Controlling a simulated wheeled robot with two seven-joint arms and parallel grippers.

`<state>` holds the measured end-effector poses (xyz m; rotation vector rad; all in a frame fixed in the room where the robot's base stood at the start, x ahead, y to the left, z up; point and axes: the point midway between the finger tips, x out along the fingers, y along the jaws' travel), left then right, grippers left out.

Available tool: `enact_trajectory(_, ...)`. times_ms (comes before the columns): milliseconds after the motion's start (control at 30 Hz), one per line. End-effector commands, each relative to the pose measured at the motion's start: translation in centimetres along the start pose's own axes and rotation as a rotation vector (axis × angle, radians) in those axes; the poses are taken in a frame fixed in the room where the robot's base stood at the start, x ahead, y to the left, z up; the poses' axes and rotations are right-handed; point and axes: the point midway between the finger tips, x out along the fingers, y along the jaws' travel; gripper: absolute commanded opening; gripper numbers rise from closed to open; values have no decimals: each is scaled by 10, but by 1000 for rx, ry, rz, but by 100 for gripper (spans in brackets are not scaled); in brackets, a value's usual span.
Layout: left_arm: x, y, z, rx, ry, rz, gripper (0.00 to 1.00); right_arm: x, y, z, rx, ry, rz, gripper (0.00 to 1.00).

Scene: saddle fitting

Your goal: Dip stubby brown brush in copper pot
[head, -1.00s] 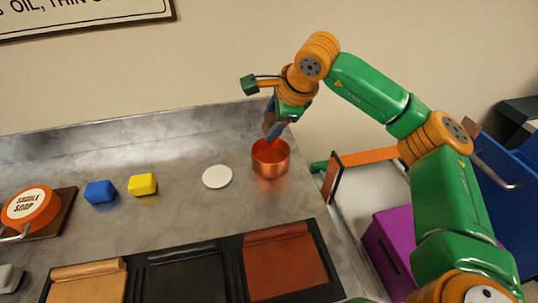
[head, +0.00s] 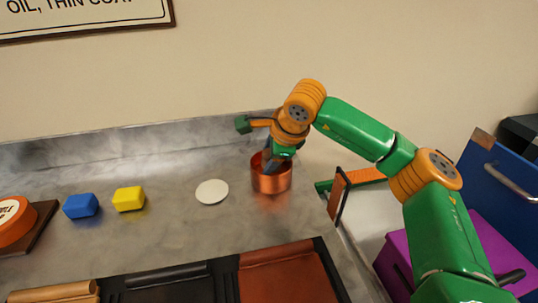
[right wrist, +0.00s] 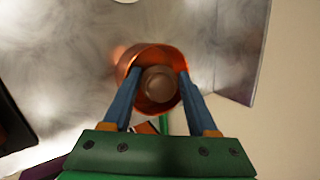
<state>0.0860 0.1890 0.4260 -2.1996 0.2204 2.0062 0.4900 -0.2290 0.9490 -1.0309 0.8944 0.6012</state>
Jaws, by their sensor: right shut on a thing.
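The copper pot (head: 272,184) stands on the metal counter near its right end. It also shows in the right wrist view (right wrist: 126,66), seen from above. My right gripper (head: 271,164) points down into the pot's mouth, its fingertips partly hidden by the rim. In the right wrist view my right gripper (right wrist: 160,80) is shut on the stubby brown brush (right wrist: 157,84), whose round brown end sits between the fingers, within the pot's outline. The brush's lower end is hidden, so its depth in the pot cannot be told. My left gripper is not in view.
A white disc (head: 212,192) lies left of the pot. Yellow (head: 129,199) and blue (head: 81,206) blocks lie farther left, near an orange round tin (head: 14,221). Leather pieces (head: 285,277) in a dark tray line the front. A back wall edges the counter.

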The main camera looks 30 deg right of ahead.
Motion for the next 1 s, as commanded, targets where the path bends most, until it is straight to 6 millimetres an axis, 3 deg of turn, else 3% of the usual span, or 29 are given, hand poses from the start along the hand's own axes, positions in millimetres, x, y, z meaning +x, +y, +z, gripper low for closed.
enact_trajectory(567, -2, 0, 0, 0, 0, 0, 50, -2, -1, 0, 0, 0, -1, 14)
enact_trajectory(1000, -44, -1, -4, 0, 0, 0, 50, -44, -24, 12, -1, 0, -1, 14)
